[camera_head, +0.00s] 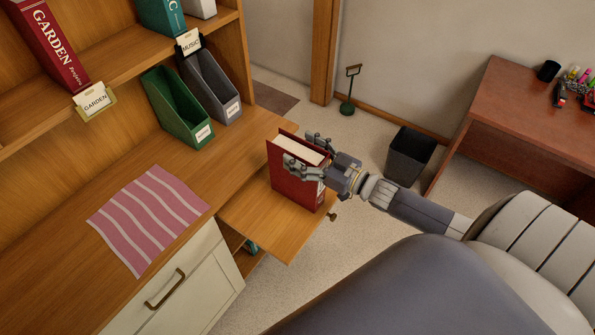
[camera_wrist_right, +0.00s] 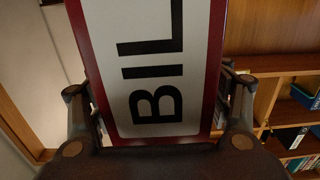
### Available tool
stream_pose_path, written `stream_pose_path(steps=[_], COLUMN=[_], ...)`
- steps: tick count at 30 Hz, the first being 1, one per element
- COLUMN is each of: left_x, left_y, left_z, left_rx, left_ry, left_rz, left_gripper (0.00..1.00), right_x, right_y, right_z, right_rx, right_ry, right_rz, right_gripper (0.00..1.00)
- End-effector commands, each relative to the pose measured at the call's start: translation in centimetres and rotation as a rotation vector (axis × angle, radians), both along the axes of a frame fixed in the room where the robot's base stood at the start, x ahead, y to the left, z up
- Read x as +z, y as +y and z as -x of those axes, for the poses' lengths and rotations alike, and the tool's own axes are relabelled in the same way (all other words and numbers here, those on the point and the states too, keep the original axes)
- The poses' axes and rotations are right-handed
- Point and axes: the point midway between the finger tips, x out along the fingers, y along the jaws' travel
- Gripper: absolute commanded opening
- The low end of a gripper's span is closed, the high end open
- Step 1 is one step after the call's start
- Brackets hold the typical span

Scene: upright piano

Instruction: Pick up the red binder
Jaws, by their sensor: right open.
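The red binder (camera_head: 296,188) stands upright on a pulled-out wooden board (camera_head: 262,222) of the cabinet. White pages show at its top. My right gripper (camera_head: 304,153) reaches it from the right and is open, with its fingers on either side of the binder near the spine. In the right wrist view the binder's spine (camera_wrist_right: 215,70) fills the middle between the two fingers, with a white label (camera_wrist_right: 155,65) reading "BIL", cut off at the top. I cannot tell whether the fingers touch the covers. My left gripper is not in view.
Another red binder (camera_head: 45,45), marked "GARDEN", stands on the upper shelf. Green (camera_head: 178,110) and grey (camera_head: 211,88) file holders and a pink striped cloth (camera_head: 148,220) are on the cabinet top. A dark bin (camera_head: 410,155) and a reddish desk (camera_head: 535,115) are at the right.

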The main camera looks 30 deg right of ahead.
Motion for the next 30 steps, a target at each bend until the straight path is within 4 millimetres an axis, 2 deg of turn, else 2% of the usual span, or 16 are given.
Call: stream_pose_path(steps=[5,12,14,15,30], left_x=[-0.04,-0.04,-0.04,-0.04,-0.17], left_y=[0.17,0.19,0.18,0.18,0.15], left_z=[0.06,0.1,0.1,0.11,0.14], left_rx=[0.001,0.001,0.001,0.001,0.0], left_ry=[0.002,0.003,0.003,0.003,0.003], left_rz=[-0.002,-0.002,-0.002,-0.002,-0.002], left_gripper=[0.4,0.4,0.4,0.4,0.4], right_x=[-0.04,-0.02,-0.02,-0.02,0.84], right_y=[-0.01,-0.02,-0.02,-0.02,-0.05], right_z=[0.02,0.02,0.02,0.02,-0.07], right_rx=[0.0,0.0,0.0,0.0,0.001], right_ry=[0.0,0.0,0.0,0.0,-0.008], right_rz=[0.0,0.001,0.001,0.001,0.0], right_gripper=[0.72,0.17,0.04,0.0,0.0])
